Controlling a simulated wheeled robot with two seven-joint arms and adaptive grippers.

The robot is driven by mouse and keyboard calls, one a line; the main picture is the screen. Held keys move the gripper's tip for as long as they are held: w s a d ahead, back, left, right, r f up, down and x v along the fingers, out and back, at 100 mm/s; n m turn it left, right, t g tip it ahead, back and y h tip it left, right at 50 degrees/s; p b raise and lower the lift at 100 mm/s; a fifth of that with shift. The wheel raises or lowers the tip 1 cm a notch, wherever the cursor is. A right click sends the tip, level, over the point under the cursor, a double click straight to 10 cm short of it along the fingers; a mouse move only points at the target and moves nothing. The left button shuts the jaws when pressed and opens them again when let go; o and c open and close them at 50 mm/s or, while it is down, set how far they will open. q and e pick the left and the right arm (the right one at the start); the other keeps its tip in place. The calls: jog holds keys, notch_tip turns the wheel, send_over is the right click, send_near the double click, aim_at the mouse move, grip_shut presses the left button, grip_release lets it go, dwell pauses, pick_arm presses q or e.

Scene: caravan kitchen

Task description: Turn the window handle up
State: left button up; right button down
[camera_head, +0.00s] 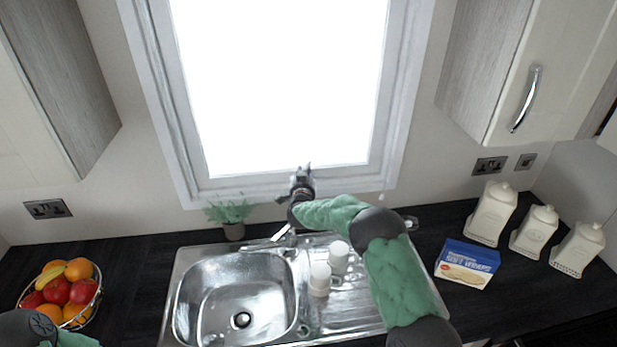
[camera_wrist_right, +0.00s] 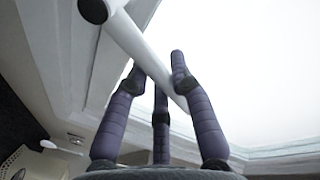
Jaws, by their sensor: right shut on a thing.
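The window (camera_head: 285,85) fills the upper middle of the head view, with a pale grey frame. My right gripper (camera_head: 302,178) is at the bottom edge of the window frame. In the wrist view, the window handle (camera_wrist_right: 137,45) is a white bar with a dark round end at the upper left, and it runs down to the right. The fingers of my right gripper (camera_wrist_right: 157,82) are closed around the bar near its lower end. In the head view the handle is hidden by the gripper. My left gripper is out of view; only part of my left arm shows at the lower left.
Below the window are a sink (camera_head: 235,300) with a tap (camera_head: 283,233), two white cups (camera_head: 320,280) and a potted plant (camera_head: 233,230). A fruit basket (camera_head: 97,300) is at left. A blue box (camera_head: 467,263) and white canisters (camera_head: 492,212) are at right. Wall cupboards flank the window.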

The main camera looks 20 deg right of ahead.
jog(key=a+n, duration=0.2)
jog(key=n, duration=0.1)
jog(key=a+r+n+h, duration=0.1)
jog(key=n, duration=0.1)
jog(key=shift+w+t+b, duration=0.3)
jog(key=shift+w+b, duration=0.05)
jog(key=shift+w, duration=0.05)
dwell(0.3)
jog(key=c, duration=1.1)
grip_release()
jog(key=shift+a, duration=0.1)
jog(key=shift+o, duration=0.2)
jog(key=v, duration=1.2)
jog(key=shift+f, duration=0.1)
